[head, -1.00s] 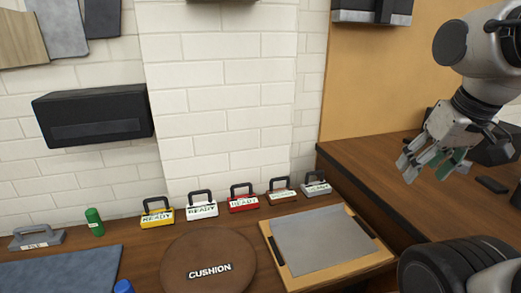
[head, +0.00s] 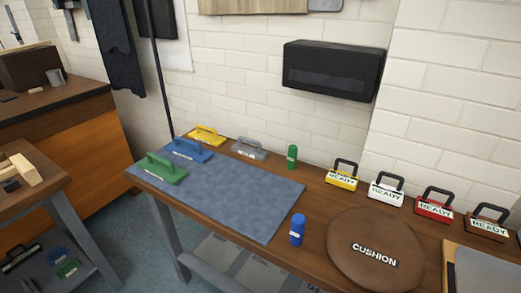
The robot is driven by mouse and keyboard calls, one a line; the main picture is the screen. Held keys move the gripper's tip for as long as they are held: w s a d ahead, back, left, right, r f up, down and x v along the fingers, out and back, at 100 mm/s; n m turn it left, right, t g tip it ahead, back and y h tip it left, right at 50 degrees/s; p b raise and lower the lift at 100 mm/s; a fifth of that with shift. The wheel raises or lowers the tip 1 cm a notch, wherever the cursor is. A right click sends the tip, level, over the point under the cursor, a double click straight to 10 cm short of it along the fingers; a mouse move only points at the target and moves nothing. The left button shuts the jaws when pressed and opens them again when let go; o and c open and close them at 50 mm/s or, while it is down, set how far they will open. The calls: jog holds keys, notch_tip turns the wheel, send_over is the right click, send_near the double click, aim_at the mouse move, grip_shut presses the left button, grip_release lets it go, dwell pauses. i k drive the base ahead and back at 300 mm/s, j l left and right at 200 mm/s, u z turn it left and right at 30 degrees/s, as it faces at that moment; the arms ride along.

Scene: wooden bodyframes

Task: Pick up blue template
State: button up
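A blue template (head: 192,150) with a raised handle and a small white label lies at the back left of the wooden workbench, by the edge of the blue-grey mat (head: 235,193). It sits between a green template (head: 160,168) in front and a yellow template (head: 207,136) behind. A grey template (head: 249,148) lies to its right. Another blue handled piece (head: 57,256) shows on a low shelf at the lower left. My gripper is outside the head view now.
A green bottle (head: 292,157) and a blue bottle (head: 297,229) stand on the bench. A round brown cushion (head: 376,251) and several READY-labelled blocks (head: 387,193) are on the right. The mat is mostly bare. A second table (head: 28,185) stands at the left.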

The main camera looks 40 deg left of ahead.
aim_at(191, 150)
jog(key=k+j+u, duration=0.15)
jog(key=j, duration=0.25)
jog(key=k+j+u, duration=0.1)
jog(key=j, duration=0.35)
jog(key=u, duration=1.65)
jog(key=i+j+z, duration=0.1)
jog(key=i+j, duration=0.35)
jog(key=j, duration=0.25)
jog(key=i+j+z, duration=0.15)
jog(key=j, duration=0.2)
jog(key=i+j, duration=0.25)
jog(key=i+j+z, duration=0.15)
jog(key=j, duration=0.3)
jog(key=i, duration=0.05)
